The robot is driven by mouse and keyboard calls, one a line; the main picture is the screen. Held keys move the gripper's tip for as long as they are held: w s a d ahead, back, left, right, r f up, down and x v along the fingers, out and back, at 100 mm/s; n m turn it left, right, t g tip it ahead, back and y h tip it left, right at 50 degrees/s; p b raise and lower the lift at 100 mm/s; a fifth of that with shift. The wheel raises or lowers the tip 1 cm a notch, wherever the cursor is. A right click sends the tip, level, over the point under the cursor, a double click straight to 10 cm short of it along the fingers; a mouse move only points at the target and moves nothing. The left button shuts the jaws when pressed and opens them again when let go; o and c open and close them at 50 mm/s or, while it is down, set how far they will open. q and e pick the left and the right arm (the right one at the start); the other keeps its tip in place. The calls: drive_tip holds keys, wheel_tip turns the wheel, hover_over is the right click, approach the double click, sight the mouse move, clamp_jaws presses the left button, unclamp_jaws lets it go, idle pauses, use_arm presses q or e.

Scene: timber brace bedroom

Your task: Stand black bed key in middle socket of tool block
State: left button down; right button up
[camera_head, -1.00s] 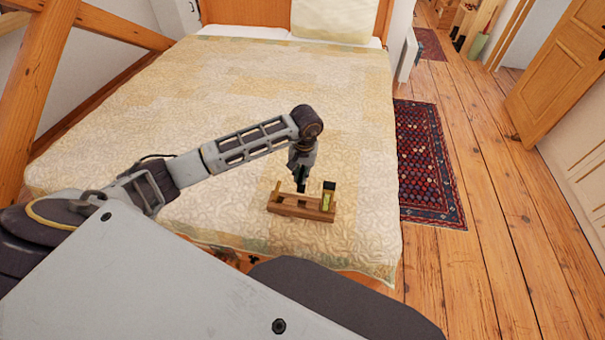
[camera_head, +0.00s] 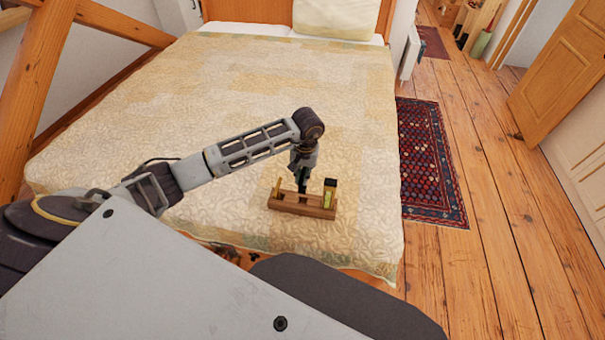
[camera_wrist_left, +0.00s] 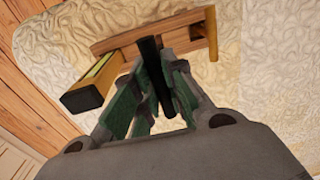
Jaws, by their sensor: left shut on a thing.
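The wooden tool block (camera_head: 288,207) lies on the bed; it also shows in the wrist view (camera_wrist_left: 185,40). My left gripper (camera_head: 302,178) points down over its middle and is shut on the black bed key (camera_wrist_left: 151,62). In the wrist view the green-padded fingers (camera_wrist_left: 153,75) sit on both sides of the dark shaft. The key's far end overlaps the block's middle; I cannot tell how deep it sits in the middle socket. My right gripper is out of view.
A yellow-green, black-ended piece (camera_head: 329,193) stands at the block's right end, close to my gripper. A thin wooden peg (camera_head: 277,187) stands at the left end. The quilted bed (camera_head: 190,95) around is clear. A patterned rug (camera_head: 430,160) lies right of it.

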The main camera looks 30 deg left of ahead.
sight(302, 190)
use_arm(q)
drive_tip(key=shift+f+b, duration=0.35)
drive_tip(key=shift+f, duration=0.9)
drive_tip(key=shift+f+b, duration=0.75)
drive_tip(key=shift+f, duration=0.35)
drive_tip(key=shift+f+b, duration=0.8)
drive_tip(key=shift+f, duration=0.6)
drive_tip(key=shift+f+b, duration=0.4)
drive_tip(key=shift+b, duration=0.1)
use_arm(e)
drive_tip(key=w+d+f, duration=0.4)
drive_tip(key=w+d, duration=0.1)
use_arm(q)
drive_tip(key=shift+f, duration=0.15)
drive_tip(key=shift+f+b, duration=0.25)
drive_tip(key=shift+b, duration=0.05)
drive_tip(key=shift+f, duration=0.2)
drive_tip(key=shift+f+b, duration=0.3)
drive_tip(key=shift+b, duration=0.2)
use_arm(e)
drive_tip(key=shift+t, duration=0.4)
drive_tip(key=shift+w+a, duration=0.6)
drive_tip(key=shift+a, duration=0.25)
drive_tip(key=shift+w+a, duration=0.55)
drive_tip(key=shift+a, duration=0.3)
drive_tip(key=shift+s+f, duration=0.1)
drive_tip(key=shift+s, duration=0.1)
